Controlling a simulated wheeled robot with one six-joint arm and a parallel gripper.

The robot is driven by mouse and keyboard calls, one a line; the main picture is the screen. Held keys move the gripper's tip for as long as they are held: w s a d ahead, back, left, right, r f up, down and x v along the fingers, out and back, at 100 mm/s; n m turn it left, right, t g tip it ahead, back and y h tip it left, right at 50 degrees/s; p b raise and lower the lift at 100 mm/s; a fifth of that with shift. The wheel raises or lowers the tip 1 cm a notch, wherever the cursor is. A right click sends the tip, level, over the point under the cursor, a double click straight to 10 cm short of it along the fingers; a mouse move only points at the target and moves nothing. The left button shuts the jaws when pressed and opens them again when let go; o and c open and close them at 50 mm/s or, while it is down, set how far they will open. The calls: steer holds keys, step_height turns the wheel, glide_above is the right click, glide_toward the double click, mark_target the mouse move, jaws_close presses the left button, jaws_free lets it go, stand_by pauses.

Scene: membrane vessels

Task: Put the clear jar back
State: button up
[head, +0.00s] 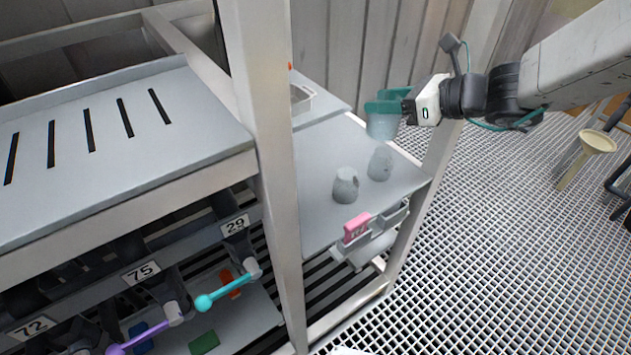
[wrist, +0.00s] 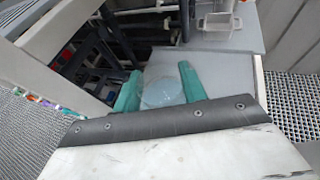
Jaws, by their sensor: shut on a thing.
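My gripper (head: 388,104) is shut on a clear jar (head: 382,127), whose pale, see-through body hangs below the teal fingers. The jar is held above the right part of a grey shelf (head: 318,190). In the wrist view the jar (wrist: 162,92) shows as a faint round shape between the two teal fingers (wrist: 160,90). On the shelf below stand two grey, cup-like vessels: one at the left (head: 345,186) and one at the right (head: 380,163). The held jar appears apart from both. Its underside is hidden in the wrist view.
A white frame post (head: 262,130) stands left of the shelf. A pink tag (head: 357,228) sits on holders at the shelf's front edge. A white bin (head: 301,98) is at the back, also seen in the wrist view (wrist: 218,24). The shelf's front left is bare.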

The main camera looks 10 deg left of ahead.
steer(key=s+a+f+n+g, duration=0.3)
steer(key=s+a+f, duration=0.4)
steer(key=a+f, duration=0.5)
steer(key=shift+s+a+f, duration=0.15)
steer(key=shift+a+f, duration=0.15)
steer(key=shift+f, duration=1.2)
steer(key=shift+s+a+f, duration=0.1)
steer(key=shift+a+f, duration=0.2)
steer(key=shift+f, duration=1.15)
steer(key=shift+s+a+f, duration=0.15)
steer(key=shift+a+f, duration=0.15)
steer(key=shift+f, duration=1.2)
steer(key=o, duration=1.2)
steer(key=shift+f, duration=0.15)
steer(key=shift+c, duration=0.2)
steer(key=shift+r, duration=0.2)
steer(key=w+v, duration=0.1)
steer(key=v, duration=1.1)
steer(key=shift+s+f, duration=0.2)
steer(key=shift+s, duration=0.15)
